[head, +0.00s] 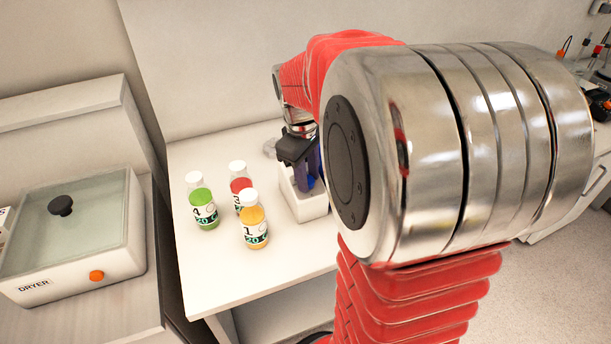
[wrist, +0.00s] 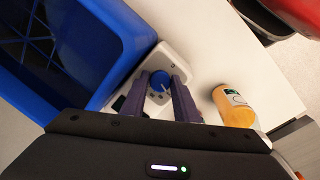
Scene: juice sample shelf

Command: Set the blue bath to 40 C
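A white box (wrist: 178,62) with a round blue knob (wrist: 160,78) on its top shows in the wrist view. The knob has a pale pointer mark; no scale figures are readable. The box also stands on the white table in the head view (head: 305,208), partly behind my arm. My gripper (wrist: 161,86) is over the box, its two purplish fingers apart on either side of the knob. I see small gaps beside the knob and cannot tell whether a finger touches it. In the head view my gripper (head: 308,178) points down at the box.
A large blue open container (wrist: 95,45) lies left of the box in the wrist view. Bottles with green (head: 203,208), red (head: 240,187) and orange (head: 254,226) contents stand left of the box. A dryer (head: 75,262) is at far left. The table front is clear.

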